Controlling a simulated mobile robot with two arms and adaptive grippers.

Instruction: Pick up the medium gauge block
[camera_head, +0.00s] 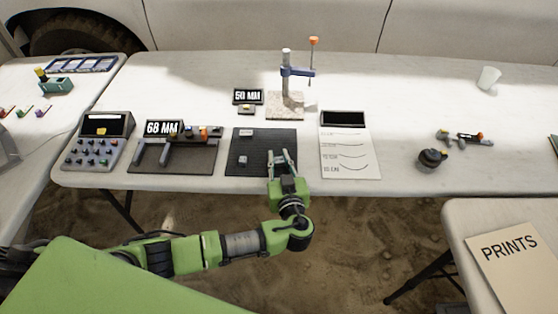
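A dark mat (262,143) lies on the table near its front edge. Small light-grey blocks rest on it: one (248,137) toward the back and one (243,160) nearer the front left. I cannot tell by size which is the medium gauge block. My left gripper (283,154) is over the right part of the mat, pointing away from me, with its two fingers apart. It is to the right of both blocks. Something pale shows near the fingertips, too small to make out. My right gripper is out of view.
A 68 MM display (163,128) and a dark fixture (176,157) stand left of the mat. A clamp stand (288,84) is behind it, a sheet with curves (349,155) to the right. A dark round pot (432,158) sits farther right.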

